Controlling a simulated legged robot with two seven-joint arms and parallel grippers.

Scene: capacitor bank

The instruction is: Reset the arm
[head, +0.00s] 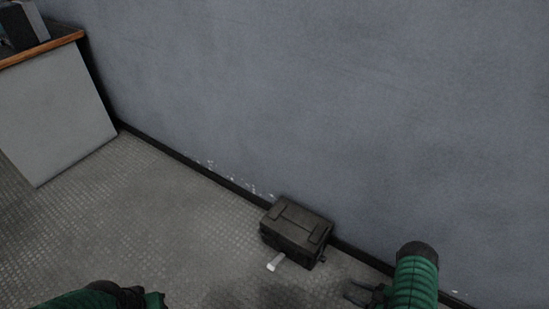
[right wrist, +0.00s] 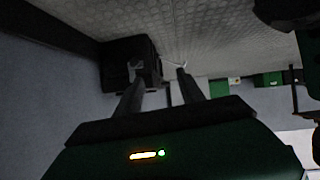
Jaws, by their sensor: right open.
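My right gripper (head: 360,292) is at the lower right of the head view, at the end of my green arm. It is open with nothing between its fingers. In the right wrist view its two dark fingers (right wrist: 159,74) stand apart, pointing toward a dark box. Only a green and black part of my left arm shows at the lower left of the head view; its gripper cannot be made out.
A dark box (head: 297,231) sits on the floor against the grey wall (head: 330,100), left of my right gripper. A small pale piece (head: 275,262) is at its front. A wood-edged counter (head: 40,48) stands at upper left. The floor (head: 130,220) between is clear.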

